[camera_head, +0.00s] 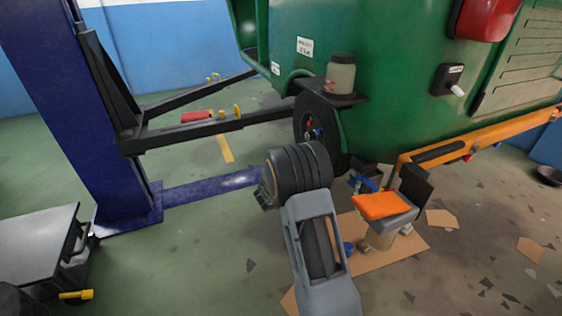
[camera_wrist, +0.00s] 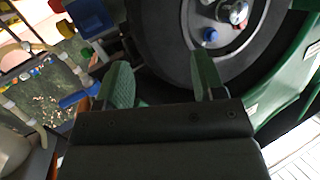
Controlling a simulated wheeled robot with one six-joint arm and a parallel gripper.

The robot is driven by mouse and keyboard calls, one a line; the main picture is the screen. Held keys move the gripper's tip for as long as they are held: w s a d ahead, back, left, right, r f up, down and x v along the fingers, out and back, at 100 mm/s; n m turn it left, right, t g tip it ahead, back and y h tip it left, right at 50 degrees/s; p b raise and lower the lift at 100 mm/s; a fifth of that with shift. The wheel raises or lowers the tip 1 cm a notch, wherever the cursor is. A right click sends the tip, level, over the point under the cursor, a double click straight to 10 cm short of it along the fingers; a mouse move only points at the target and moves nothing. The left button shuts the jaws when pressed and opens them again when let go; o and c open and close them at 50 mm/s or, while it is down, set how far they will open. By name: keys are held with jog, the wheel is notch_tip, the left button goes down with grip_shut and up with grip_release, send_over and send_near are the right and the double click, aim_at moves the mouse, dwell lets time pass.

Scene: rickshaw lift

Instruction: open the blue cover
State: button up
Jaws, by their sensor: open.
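My gripper (camera_wrist: 159,62) is open, with its two green fingers apart and nothing between them. It points at the dark wheel (camera_wrist: 165,40). A blue lever-like part (camera_wrist: 80,97) lies left of the left finger, and a blue block (camera_wrist: 88,15) sits at the upper left. I cannot tell which blue part is the cover. In the head view the wheel (camera_head: 305,122) shows blue and red parts, and my wrist hides my fingers.
The green rickshaw (camera_head: 400,90) fills the upper right, with a jar (camera_head: 340,73) on a ledge. An orange-topped stool-like object (camera_head: 383,205) stands right of my arm. A black lift arm (camera_head: 210,127) and blue post (camera_head: 95,130) stand left.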

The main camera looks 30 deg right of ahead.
jog(key=w+a+r+n+t+y+p, duration=0.1)
jog(key=w+a+r+n+t+y, duration=0.2)
jog(key=a+r+n+t+y, duration=0.1)
jog(key=shift+w+a+r+t+y, duration=0.35)
jog(key=shift+a+r+t+y, duration=0.25)
jog(key=shift+a+r+y, duration=0.75)
jog(key=shift+a+f+h, duration=0.2)
jog(key=shift+a+h, duration=0.05)
jog(key=shift+h, duration=0.2)
